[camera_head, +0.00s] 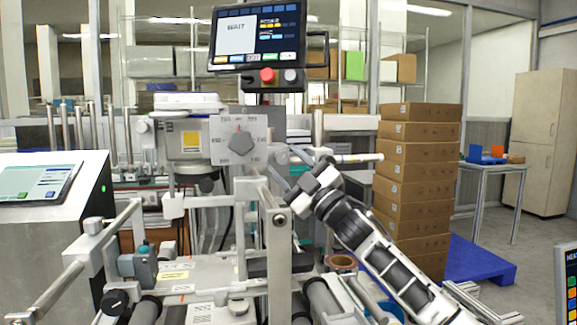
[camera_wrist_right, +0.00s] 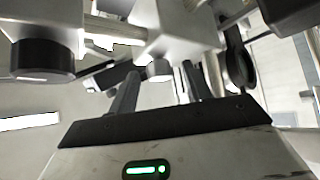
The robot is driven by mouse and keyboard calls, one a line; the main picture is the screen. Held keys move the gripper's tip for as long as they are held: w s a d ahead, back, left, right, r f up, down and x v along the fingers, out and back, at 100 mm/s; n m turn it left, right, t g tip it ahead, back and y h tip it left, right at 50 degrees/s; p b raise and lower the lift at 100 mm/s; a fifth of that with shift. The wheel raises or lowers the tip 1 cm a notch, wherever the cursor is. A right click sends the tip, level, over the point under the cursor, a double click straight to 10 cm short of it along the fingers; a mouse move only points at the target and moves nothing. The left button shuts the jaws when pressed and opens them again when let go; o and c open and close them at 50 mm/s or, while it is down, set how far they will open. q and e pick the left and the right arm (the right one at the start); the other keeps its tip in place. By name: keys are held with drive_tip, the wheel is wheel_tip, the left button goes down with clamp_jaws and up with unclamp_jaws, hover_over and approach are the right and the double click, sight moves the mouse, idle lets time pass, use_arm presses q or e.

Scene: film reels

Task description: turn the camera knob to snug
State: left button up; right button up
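A dark grey faceted knob (camera_head: 241,144) sits on a light square plate (camera_head: 220,128) with printed marks around it; a small red mark shows just above the knob. I cannot tell for sure that this is the camera knob. My right gripper (camera_head: 283,170) is just right of and below the plate, apart from it, with its fingers spread. In the right wrist view my two dark fingers (camera_wrist_right: 158,88) stand apart, with grey machine blocks beyond them. A black round knob (camera_wrist_right: 42,60) under a grey block is to their left. My left gripper is not in view.
A screen reading WAIT (camera_head: 257,40) hangs above the plate, with a red button (camera_head: 267,75) below it. Metal posts and rails (camera_head: 278,245) stand close below my right gripper. A stack of brown boxes (camera_head: 420,165) stands behind my right arm.

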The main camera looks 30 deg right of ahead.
drive_tip(key=shift+s+d+f, duration=0.1)
drive_tip(key=shift+s+f, duration=0.1)
drive_tip(key=b+v, duration=0.3)
drive_tip(key=v, duration=1.2)
drive_tip(key=shift+s, duration=0.15)
